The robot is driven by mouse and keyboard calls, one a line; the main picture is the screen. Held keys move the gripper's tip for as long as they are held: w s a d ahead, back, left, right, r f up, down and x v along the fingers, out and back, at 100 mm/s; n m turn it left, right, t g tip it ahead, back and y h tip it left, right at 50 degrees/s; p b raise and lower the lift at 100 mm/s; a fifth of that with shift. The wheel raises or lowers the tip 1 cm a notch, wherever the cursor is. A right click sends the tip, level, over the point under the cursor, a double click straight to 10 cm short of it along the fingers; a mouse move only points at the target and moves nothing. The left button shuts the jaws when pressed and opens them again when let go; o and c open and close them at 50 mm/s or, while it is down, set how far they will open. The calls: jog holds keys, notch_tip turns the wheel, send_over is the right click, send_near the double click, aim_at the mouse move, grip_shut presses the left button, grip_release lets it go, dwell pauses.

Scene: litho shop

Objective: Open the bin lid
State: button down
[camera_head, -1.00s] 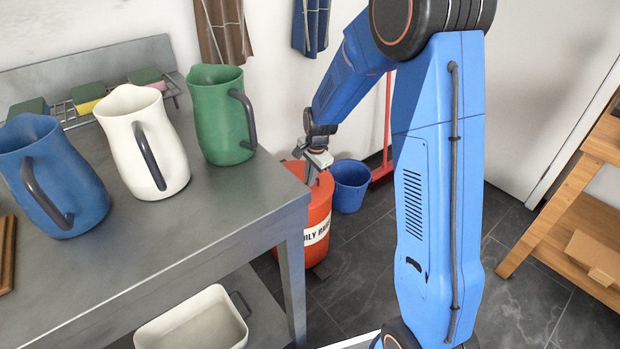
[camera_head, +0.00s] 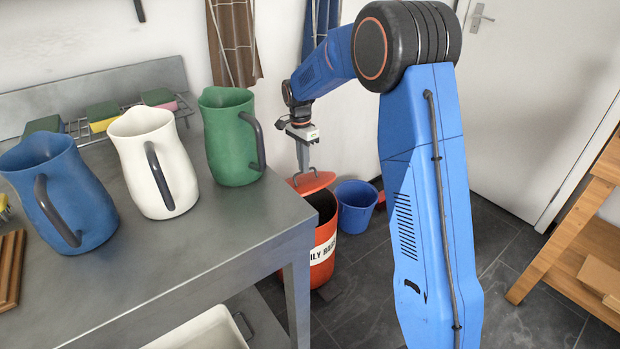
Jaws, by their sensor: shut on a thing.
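The orange-red bin (camera_head: 322,258) stands on the floor behind the right end of the metal table, with part of its label showing. Its red lid (camera_head: 313,183) is raised and tilted up, and the dark inside of the bin shows below it. My gripper (camera_head: 301,174) points down at the top of the lid and is shut on the lid's handle. The fingertips are small in the picture, and the table hides the bin's left side.
A blue bucket (camera_head: 356,208) stands on the floor right beside the bin. The metal table (camera_head: 235,222) at left bears a blue jug (camera_head: 58,193), a white jug (camera_head: 155,165) and a green jug (camera_head: 229,140). A wooden bench (camera_head: 572,225) stands at right. Floor between is clear.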

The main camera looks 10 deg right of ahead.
jog(key=w+a+r, duration=0.2)
jog(key=w, duration=0.3)
jog(key=w+a+r, duration=0.2)
jog(key=w+r, duration=0.1)
jog(key=w, duration=0.3)
jog(key=shift+a, duration=0.25)
jog(key=shift+f, duration=0.1)
dwell(0.4)
jog(key=c, duration=1.9)
grip_release()
